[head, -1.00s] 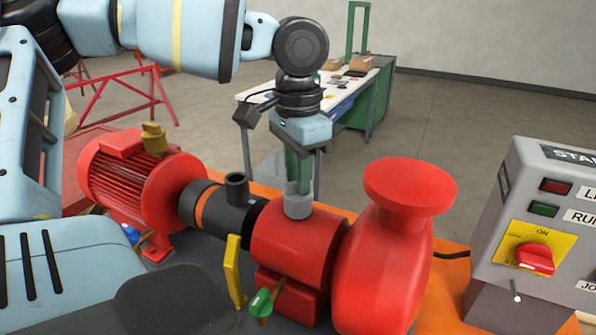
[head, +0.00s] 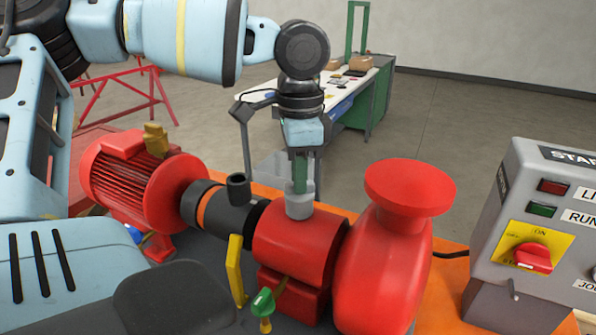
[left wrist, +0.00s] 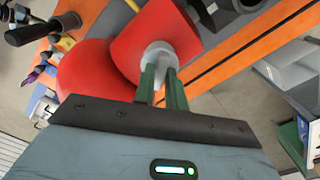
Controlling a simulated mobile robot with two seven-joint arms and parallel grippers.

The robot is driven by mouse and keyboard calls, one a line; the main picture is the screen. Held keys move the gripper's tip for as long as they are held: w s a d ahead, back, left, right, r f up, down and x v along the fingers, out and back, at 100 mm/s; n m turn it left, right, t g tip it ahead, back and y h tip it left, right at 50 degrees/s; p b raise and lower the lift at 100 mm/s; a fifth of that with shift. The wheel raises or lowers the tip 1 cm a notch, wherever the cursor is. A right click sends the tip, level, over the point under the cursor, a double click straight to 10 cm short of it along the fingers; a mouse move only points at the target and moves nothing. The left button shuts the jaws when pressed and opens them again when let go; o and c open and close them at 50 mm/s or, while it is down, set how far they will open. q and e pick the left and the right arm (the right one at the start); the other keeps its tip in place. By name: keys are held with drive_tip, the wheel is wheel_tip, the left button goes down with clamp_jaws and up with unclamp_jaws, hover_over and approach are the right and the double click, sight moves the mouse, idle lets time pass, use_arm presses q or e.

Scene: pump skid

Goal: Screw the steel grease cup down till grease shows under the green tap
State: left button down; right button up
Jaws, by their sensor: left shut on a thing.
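The steel grease cup (head: 299,208) stands upright on top of the red bearing housing (head: 290,245). My left gripper (head: 301,188) points straight down from above, its green fingers shut on the cup; the left wrist view also shows the fingers around the grease cup (left wrist: 158,54). The green tap (head: 263,302) sits low on the near side of the housing, at the end of a short brass stem. A small yellowish piece hangs under the tap; I cannot tell whether any of it is grease. My right gripper is not in view.
A red motor (head: 130,180) and dark coupling (head: 215,205) lie left of the housing. A yellow lever (head: 236,270) stands in front. The tall red pump casing (head: 385,260) is close on the right, then the grey control box (head: 560,165). A workbench (head: 345,85) stands behind.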

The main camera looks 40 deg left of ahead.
use_arm(q)
drive_tip(key=m, duration=0.4)
drive_tip(key=shift+m, duration=0.4)
idle(0.4)
drive_tip(key=c, duration=1.4)
unclamp_jaws()
drive_tip(key=shift+c, duration=0.2)
drive_tip(key=shift+r, duration=3.9)
